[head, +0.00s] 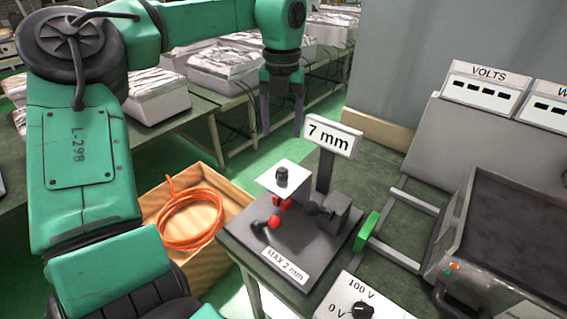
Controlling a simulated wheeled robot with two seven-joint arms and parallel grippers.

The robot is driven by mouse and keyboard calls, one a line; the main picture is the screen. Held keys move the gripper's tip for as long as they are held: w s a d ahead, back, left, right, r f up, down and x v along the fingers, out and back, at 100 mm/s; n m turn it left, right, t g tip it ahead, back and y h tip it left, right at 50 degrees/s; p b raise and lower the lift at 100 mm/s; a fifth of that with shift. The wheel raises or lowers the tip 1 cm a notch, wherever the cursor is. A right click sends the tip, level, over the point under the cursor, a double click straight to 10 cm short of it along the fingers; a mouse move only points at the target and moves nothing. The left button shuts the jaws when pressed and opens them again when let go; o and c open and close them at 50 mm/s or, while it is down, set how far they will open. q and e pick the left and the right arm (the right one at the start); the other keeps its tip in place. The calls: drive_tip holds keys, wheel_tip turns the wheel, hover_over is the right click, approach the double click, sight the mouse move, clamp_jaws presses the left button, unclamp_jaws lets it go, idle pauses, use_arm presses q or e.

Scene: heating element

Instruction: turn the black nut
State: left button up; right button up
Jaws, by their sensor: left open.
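The black nut (282,174) looks like a small dark cylinder standing on a white square plate (291,184). Under the plate are red parts, on a dark grey fixture (290,245) labelled "MAX 2 mm". My left gripper (282,131) points down with its two dark fingers apart and nothing between them. In the picture it is above the nut, clear of it. My right gripper is not in view.
A "7 mm" sign (333,135) stands on a post behind the plate. A red-ended lever (273,222) and a dark block (341,212) flank the nut's stand. A wooden box (160,200) with orange cable is at left. A voltage dial (363,310) is in front.

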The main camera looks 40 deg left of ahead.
use_arm(q)
approach(282, 172)
drive_tip(key=shift+s+f+p, duration=0.1)
drive_tip(key=shift+s+p, duration=0.2)
drive_tip(key=shift+s, duration=0.05)
drive_tip(key=f, duration=0.2)
drive_tip(key=f+p, duration=0.1)
drive_tip(key=f, duration=0.4)
drive_tip(key=shift+w+f, duration=0.4)
drive_tip(key=shift+s+f, duration=0.1)
drive_tip(key=shift+f, duration=0.2)
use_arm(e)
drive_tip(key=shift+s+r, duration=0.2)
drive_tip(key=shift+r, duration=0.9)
use_arm(q)
drive_tip(key=shift+c, duration=0.3)
clamp_jaws()
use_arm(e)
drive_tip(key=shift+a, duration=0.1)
